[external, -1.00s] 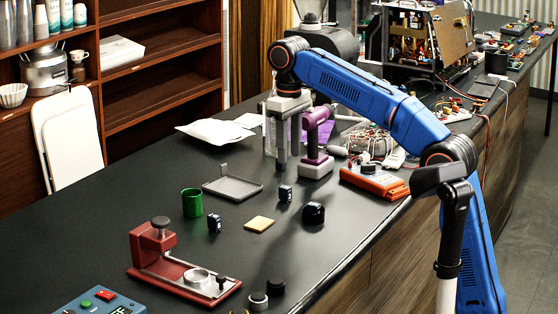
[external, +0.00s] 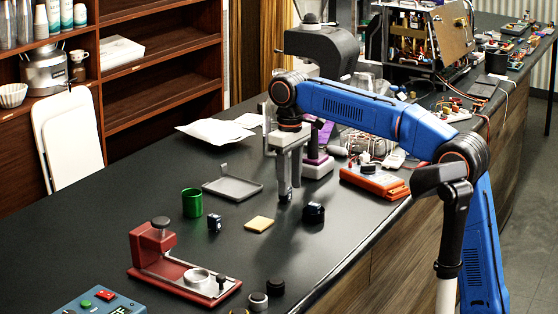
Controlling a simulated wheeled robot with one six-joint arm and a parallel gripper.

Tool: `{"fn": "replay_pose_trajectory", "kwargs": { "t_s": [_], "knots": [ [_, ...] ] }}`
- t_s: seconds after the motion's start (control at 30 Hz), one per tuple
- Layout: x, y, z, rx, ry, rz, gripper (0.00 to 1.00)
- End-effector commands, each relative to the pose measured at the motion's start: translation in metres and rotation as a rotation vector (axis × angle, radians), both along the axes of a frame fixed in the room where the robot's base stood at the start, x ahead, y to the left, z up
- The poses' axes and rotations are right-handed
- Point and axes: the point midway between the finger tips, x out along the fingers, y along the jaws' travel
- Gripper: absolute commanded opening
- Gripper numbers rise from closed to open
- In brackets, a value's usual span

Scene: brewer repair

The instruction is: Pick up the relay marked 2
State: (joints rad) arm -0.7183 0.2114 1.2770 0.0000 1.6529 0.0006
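My gripper (external: 290,192) points straight down, with its fingertips low over the black counter. The fingers cover the spot where a small dark blue relay stood in the earlier frame, so that relay is hidden now. I cannot tell whether the fingers are apart around it or closed on it. Another small dark blue relay (external: 214,222) with a pale mark stands to the left, in front of the green cup. I cannot read its number. A rounded black item (external: 313,213) stands just right of the fingers.
A yellow pad (external: 259,224) lies in front of my gripper. A green cup (external: 192,203) and a grey tray (external: 232,188) are to the left. A red fixture (external: 150,252) stands nearer. An orange meter (external: 375,182) and a purple-and-grey tool (external: 317,165) are behind right.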

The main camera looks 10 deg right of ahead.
Motion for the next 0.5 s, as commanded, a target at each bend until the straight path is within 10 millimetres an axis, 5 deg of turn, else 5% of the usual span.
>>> {"fn": "replay_pose_trajectory", "kwargs": {
  "t_s": [0.2, 0.5],
  "knots": [
    [0.0, 0.0, -0.023, -0.001, 0.001, 0.0, 0.39],
    [0.0, 0.0, -0.026, 0.0, 0.0, 0.0, 0.37]
  ]
}}
